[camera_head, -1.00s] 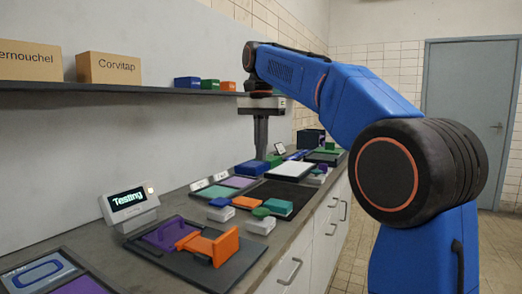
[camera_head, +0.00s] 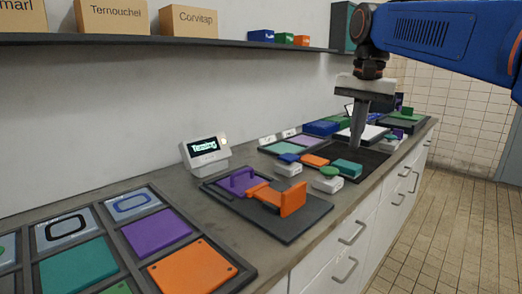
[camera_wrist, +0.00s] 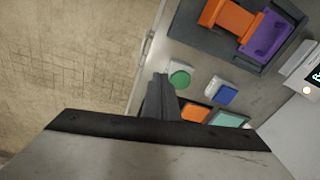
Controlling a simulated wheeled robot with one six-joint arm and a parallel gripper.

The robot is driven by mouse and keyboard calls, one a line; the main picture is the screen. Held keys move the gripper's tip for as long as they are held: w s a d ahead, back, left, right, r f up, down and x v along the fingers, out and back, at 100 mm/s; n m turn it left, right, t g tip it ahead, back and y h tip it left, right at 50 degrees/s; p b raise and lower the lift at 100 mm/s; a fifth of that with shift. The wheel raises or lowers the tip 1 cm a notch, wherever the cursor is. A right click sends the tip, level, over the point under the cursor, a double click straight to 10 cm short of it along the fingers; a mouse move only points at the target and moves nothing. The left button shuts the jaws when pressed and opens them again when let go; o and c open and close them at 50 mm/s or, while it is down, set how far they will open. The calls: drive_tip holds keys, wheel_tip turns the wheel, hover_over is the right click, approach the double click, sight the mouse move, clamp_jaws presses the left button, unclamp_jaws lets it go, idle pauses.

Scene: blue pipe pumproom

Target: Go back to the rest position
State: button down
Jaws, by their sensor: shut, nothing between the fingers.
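My gripper (camera_head: 358,138) hangs pointing down from the blue arm in the head view, above the far part of the counter. Its fingers are together with nothing between them. It overlaps the black mat (camera_head: 375,162) in the picture; its height above it is hard to judge. In the wrist view my gripper (camera_wrist: 160,82) shows as dark closed fingers beside the counter edge, with the floor to the left. No rest position is marked in the views.
The counter holds a dark fixture board (camera_head: 290,234) with purple and orange parts, a "Testing" display (camera_head: 205,153), white blocks with green (camera_head: 328,180) and blue tops, and a tray of coloured plates (camera_head: 160,232). A shelf (camera_head: 130,41) carries boxes. The tiled floor (camera_head: 455,215) at right is clear.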

drive_tip(key=s+d+f+n+t, duration=0.1)
drive_tip(key=s+d+f+n, duration=0.1)
drive_tip(key=s+f, duration=1)
drive_tip(key=s+d+f+n+t, duration=0.2)
drive_tip(key=s+f+n, duration=0.2)
drive_tip(key=s+f, duration=0.8)
wheel_tip(320, 180, down, 5)
drive_tip(key=shift+d+f, duration=0.15)
drive_tip(key=shift+d, duration=0.15)
